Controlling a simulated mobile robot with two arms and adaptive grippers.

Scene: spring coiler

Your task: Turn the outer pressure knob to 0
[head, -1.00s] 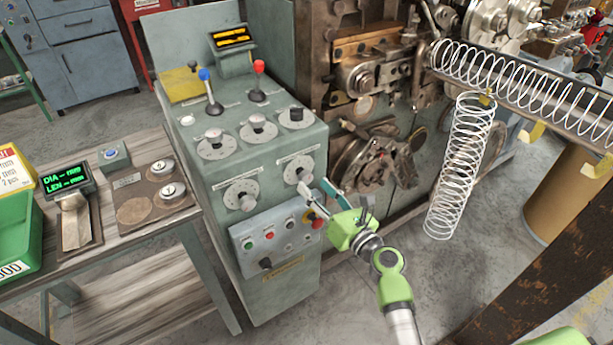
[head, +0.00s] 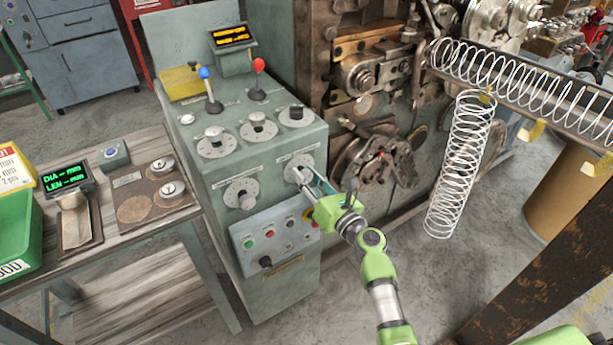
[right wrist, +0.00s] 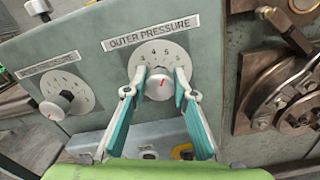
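The outer pressure knob (right wrist: 159,87) is a light round knob with a short red mark, on a white numbered dial under the "OUTER PRESSURE" label (right wrist: 151,33). Its red mark points up and slightly right, near the middle of the visible numbers. My right gripper (right wrist: 161,73) has one finger on each side of the knob, with the tips close to the dial face. It looks open, and I cannot make out firm contact with the knob. In the head view the right gripper (head: 302,180) partly covers the outer pressure dial (head: 297,165). My left gripper is not in view.
A similar knob (head: 246,200) sits left of it on the same panel. Below is a button box (head: 262,245) with a red-and-yellow emergency stop (right wrist: 183,152) close under the gripper. A machine with dark metal parts (head: 385,165) stands to the right.

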